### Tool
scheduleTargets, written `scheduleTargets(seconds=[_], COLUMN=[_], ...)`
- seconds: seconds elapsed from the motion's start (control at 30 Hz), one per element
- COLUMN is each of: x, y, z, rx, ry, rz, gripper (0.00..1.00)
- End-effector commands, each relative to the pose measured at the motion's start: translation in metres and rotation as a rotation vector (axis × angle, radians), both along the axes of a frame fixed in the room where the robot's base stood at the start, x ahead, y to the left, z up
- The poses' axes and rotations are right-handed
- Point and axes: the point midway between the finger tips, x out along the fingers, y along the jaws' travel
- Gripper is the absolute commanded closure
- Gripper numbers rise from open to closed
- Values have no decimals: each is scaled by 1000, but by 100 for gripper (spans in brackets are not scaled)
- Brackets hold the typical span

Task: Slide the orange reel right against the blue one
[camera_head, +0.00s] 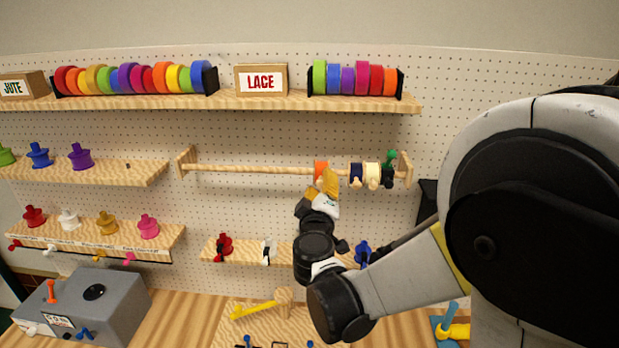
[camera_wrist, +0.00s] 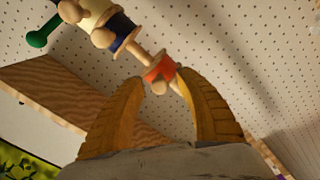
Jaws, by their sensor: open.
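The orange reel (camera_head: 321,166) hangs on a horizontal wooden rod (camera_head: 250,170). To its right, across a short bare stretch of rod, is a dark blue reel (camera_head: 356,174). My gripper (camera_head: 329,180) is just below the orange reel, its yellow fingers partly overlapping it. In the wrist view my gripper (camera_wrist: 160,78) is open, with one fingertip on each side of the orange reel (camera_wrist: 160,70); I cannot tell whether either touches it. The blue reel (camera_wrist: 122,36) is up and left there, apart from the orange one.
A cream reel (camera_head: 372,172) and another dark reel (camera_head: 388,177) sit right of the blue one, near the green piece (camera_head: 391,158) and rod's end bracket (camera_head: 405,168). Left of the orange reel the rod is bare. A lower shelf (camera_head: 245,252) holds several spools.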

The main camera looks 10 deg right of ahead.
Motion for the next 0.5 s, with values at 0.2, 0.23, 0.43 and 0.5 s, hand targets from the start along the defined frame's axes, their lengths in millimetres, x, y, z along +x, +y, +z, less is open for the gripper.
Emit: scheduleTargets(seconds=[0.2,0.23,0.43,0.5], x=[5,5,4,4], y=[-2,-2,-2,-2], z=[0,0,0,0], rx=[0,0,0,0], ry=[0,0,0,0], rz=[0,0,0,0], gripper=[59,59,90,100])
